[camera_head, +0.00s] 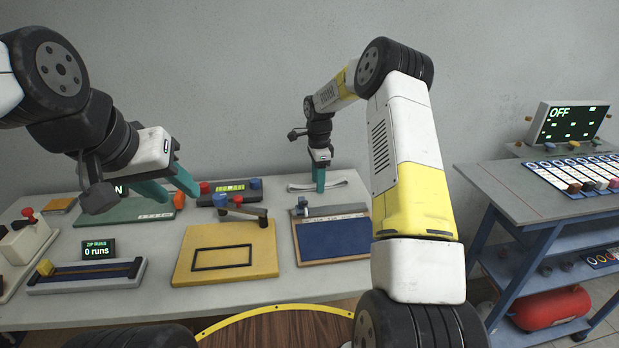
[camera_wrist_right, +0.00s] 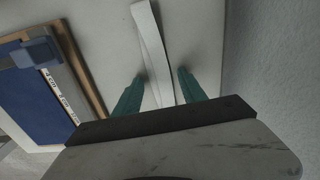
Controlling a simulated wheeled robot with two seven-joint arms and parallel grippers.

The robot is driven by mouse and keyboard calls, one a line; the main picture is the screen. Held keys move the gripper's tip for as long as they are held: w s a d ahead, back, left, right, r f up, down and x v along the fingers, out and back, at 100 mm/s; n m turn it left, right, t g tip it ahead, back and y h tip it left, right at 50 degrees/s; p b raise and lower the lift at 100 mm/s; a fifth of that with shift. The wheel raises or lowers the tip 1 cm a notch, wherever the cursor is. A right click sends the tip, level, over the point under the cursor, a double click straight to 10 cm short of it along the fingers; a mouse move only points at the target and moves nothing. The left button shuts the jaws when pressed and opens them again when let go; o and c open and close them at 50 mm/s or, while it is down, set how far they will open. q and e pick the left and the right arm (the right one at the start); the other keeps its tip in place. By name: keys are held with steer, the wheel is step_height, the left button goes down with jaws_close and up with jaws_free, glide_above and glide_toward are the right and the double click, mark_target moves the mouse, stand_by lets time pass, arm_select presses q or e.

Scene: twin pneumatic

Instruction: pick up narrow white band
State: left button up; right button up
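The narrow white band (camera_head: 298,187) lies on the table at the back, right of the middle. In the right wrist view the band (camera_wrist_right: 149,38) runs lengthwise between my two green fingers and looks like two strips crossing at a slim angle. My right gripper (camera_head: 320,184) points down over the band; its fingers (camera_wrist_right: 162,76) are apart, one on each side of the band, with gaps visible. Whether the fingertips touch the table is hard to tell. My left gripper (camera_head: 182,186) is open and empty above the green board at the left.
A blue-topped board (camera_head: 334,240) with a grey-blue clamp lies just in front of the band. A yellow board (camera_head: 226,250) sits mid-table. The grey wall (camera_wrist_right: 275,70) stands close beside the right gripper. A side cart (camera_head: 520,190) stands at right.

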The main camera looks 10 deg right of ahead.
jaws_close()
steer(key=shift+r, duration=0.1)
